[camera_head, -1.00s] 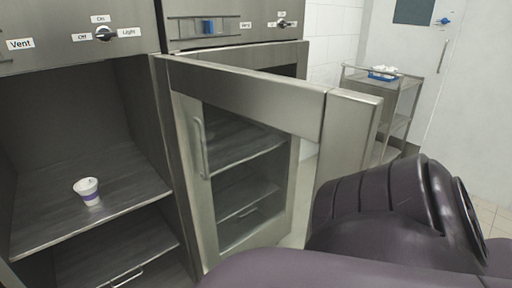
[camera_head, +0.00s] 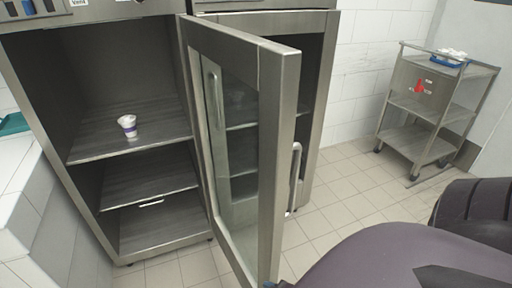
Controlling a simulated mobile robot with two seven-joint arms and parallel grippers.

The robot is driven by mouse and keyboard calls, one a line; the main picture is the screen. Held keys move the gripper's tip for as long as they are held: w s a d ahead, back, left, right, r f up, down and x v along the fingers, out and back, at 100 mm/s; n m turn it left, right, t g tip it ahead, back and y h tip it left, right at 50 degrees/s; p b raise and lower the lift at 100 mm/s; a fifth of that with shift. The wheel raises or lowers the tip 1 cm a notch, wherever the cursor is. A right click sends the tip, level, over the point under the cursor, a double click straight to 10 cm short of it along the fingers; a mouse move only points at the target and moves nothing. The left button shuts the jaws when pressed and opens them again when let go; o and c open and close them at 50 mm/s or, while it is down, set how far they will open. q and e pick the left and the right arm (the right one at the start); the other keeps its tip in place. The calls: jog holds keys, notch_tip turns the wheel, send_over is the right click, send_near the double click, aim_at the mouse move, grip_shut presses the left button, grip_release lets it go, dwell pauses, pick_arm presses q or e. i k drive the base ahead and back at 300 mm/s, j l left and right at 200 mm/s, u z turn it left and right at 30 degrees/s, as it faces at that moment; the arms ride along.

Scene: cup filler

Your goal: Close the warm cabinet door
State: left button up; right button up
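The cabinet door (camera_head: 275,140), a steel frame with a glass pane, stands wide open in the middle of the head view and juts toward me. A vertical handle (camera_head: 296,176) shows at its right side and another bar handle (camera_head: 215,98) shows at its left. The open cabinet (camera_head: 85,120) on the left has shelves inside. Purple-grey parts of my own arm fill the lower right. Neither gripper can be made out in this view.
A steel trolley (camera_head: 425,108) with a blue tray (camera_head: 447,60) on top stands at the back right. A white tiled ledge (camera_head: 40,215) is at the lower left. Tiled floor (camera_head: 340,190) is clear between the door and the trolley.

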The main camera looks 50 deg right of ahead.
aim_at(271, 68)
jog(key=k+l+z, duration=0.1)
jog(key=k+l, duration=0.15)
jog(key=k+l+z, duration=0.1)
jog(key=l, duration=0.9)
jog(key=l+z, duration=0.15)
jog(key=l, duration=0.35)
jog(key=i, duration=0.1)
